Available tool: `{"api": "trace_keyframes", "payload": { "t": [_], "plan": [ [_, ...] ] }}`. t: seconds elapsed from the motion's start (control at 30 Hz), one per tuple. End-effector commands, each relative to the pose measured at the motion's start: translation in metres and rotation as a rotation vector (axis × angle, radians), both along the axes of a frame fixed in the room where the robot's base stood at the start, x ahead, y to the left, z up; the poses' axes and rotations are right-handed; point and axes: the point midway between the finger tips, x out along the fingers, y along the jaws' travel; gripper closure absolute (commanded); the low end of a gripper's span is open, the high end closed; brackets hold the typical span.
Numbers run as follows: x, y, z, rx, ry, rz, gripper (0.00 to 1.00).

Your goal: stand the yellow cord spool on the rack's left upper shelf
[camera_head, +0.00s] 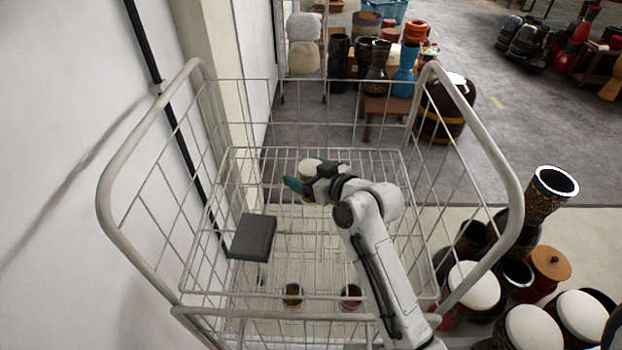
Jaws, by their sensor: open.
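The rack is a pale wire frame (230,157) with an upper wire level and a lower level beneath it. My gripper (308,174), with teal fingertips, is over the far middle part of the rack and is open. A pale, round-topped object (308,166) shows at the fingers, partly hidden by them. It looks like a spool, but I cannot tell its cord colour or whether the fingers touch it. Lower down, near the front, a small spool-like thing with a yellowish middle (293,294) stands left of one with a reddish middle (351,296).
A dark grey box (252,237) sits at the rack's left side. A wall (60,180) runs close along the left. Several drums (530,325) crowd the right front. More drums and a low wooden stand (388,106) are behind the rack.

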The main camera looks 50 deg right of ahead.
Motion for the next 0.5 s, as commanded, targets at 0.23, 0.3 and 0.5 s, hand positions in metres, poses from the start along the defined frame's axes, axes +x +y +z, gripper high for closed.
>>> {"api": "trace_keyframes", "payload": {
  "t": [0.23,0.3,0.5],
  "plan": [
    [0.0025,-0.0005,-0.0016,0.001,0.001,-0.001,0.17],
    [0.0024,-0.0005,-0.0016,0.001,0.001,0.000,0.20],
    [0.0023,-0.0005,-0.0015,0.001,0.001,0.000,0.39]
  ]
}}
